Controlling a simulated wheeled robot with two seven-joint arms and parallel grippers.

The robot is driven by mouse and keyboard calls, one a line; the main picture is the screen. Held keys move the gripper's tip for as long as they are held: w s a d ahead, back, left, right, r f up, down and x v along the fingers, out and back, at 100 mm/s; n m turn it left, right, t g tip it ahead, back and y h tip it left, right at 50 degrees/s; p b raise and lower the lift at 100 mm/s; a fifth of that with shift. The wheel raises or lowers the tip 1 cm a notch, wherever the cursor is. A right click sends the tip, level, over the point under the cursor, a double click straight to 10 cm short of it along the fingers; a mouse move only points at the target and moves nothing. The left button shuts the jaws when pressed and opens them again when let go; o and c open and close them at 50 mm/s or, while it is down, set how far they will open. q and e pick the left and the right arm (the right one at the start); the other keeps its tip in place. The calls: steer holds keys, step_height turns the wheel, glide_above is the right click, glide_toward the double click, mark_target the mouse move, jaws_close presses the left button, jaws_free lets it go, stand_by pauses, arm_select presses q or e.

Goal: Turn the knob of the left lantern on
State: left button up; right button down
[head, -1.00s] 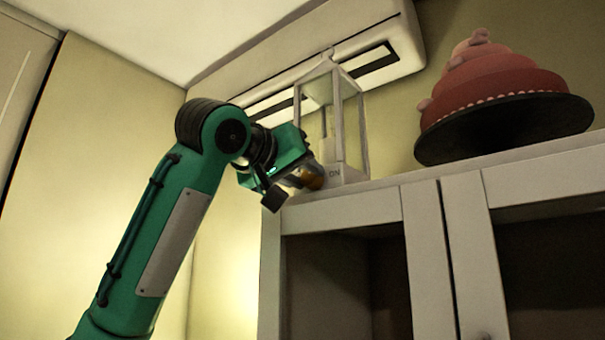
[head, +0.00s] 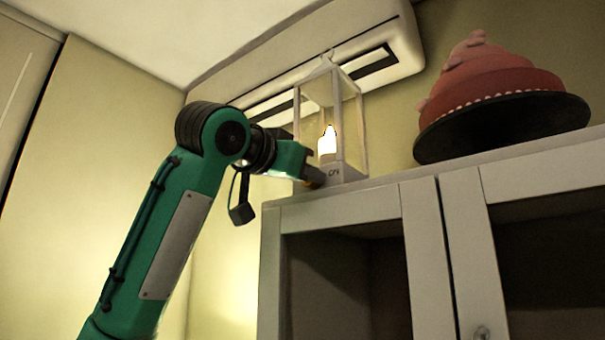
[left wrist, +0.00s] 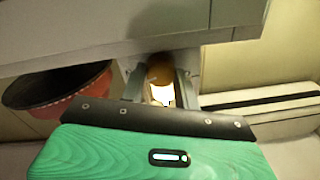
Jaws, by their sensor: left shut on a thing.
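A white-framed lantern (head: 362,130) with glass sides stands upright on the cabinet's left end in the head view. Its candle (head: 327,141) glows with a bright flame. Small dark lettering shows on its base (head: 345,172) but is too small to read surely. My left gripper (head: 312,177) is at the left side of that base. It is shut on the lantern's orange-brown knob, which is mostly hidden in the head view. In the left wrist view the round knob (left wrist: 160,68) sits between the fingers. My right gripper is not in view.
A white cabinet (head: 342,211) with open-looking dark compartments stands below. A tiered pink-red cake (head: 487,80) on a dark turntable (head: 505,127) stands to the right, with a gap to the lantern. A white wall unit (head: 405,45) is close behind the lantern.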

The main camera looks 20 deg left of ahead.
arm_select(q)
steer(key=shift+m, duration=0.6)
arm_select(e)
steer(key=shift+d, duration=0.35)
arm_select(q)
steer(key=o, duration=1)
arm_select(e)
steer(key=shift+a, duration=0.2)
arm_select(q)
steer(key=b+v, duration=0.7)
steer(key=v, duration=0.7)
steer(key=shift+f, duration=0.1)
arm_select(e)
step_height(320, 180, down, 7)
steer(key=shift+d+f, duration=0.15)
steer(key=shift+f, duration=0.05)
